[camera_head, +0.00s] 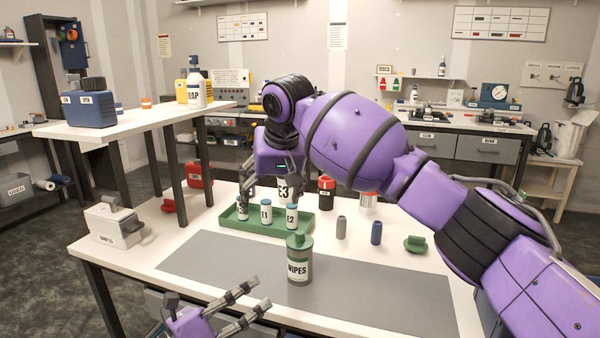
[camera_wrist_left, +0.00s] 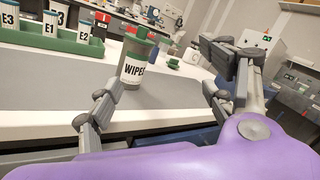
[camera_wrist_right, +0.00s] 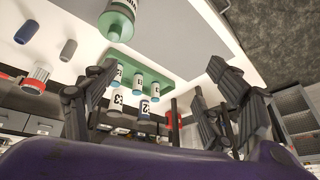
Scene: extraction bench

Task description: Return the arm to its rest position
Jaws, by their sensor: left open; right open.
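My right arm crosses the head view from the right, and its gripper (camera_head: 266,188) points down over the green tray (camera_head: 237,234) with fingers spread. In the right wrist view the open fingers (camera_wrist_right: 160,70) show on either side of the tray's labelled vials, with nothing seen between them. The vials E1 (camera_head: 265,213) and E2 (camera_head: 291,217) stand in the tray; a container marked E3 (camera_head: 284,190) is partly hidden by my arm. My left gripper (camera_head: 256,298) is open and empty low at the bench's front edge, beside the green WIPES bottle (camera_head: 299,268).
The WIPES bottle stands on the grey mat (camera_head: 385,300). Grey (camera_head: 341,227) and blue (camera_head: 376,233) cylinders and a green knob-like piece (camera_head: 415,244) stand to the right. A white device (camera_head: 115,225) is at left. A raised shelf (camera_head: 140,118) holds a blue container and soap bottle.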

